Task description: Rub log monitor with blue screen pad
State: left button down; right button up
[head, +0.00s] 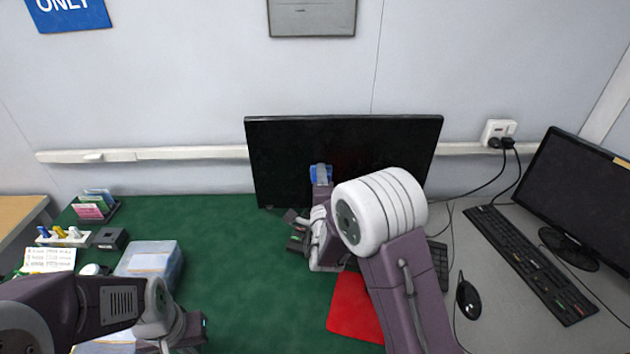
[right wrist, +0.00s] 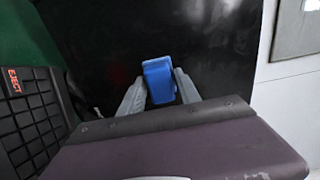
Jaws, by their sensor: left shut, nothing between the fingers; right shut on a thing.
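The log monitor, taken to be the wide black monitor (head: 285,150), stands upright at the back of the green mat, its dark screen facing me. A faint reddish patch shows on its screen (right wrist: 118,76) in the right wrist view. The blue screen pad (head: 321,170) is between the fingers of my right gripper (right wrist: 160,88), which is shut on it. The pad (right wrist: 158,78) is against or very near the screen; exact contact cannot be told. My left gripper (head: 192,330) is low at the left, shut and empty, partly hidden by its own arm.
A red mat (head: 355,312) and a keyboard (head: 438,262) lie below my right arm. A second monitor (head: 580,185), long keyboard (head: 530,262) and mouse (head: 468,298) are at the right. Pale stacked packs (head: 150,262) and small holders are at the left. The green mat's middle (head: 240,250) is clear.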

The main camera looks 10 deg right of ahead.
aim_at(303, 171)
jog(key=d, duration=0.2)
jog(key=shift+s+d+b, duration=0.25)
jog(key=shift+d+b, duration=0.1)
jog(key=shift+w+a, duration=0.25)
jog(key=shift+a, duration=1)
jog(key=shift+w+a, duration=0.25)
jog(key=shift+a, duration=1)
jog(key=shift+w+a, duration=0.25)
jog(key=shift+a, duration=1)
jog(key=shift+v, duration=2.9)
jog(key=shift+s, duration=0.1)
jog(key=shift+v, duration=1.45)
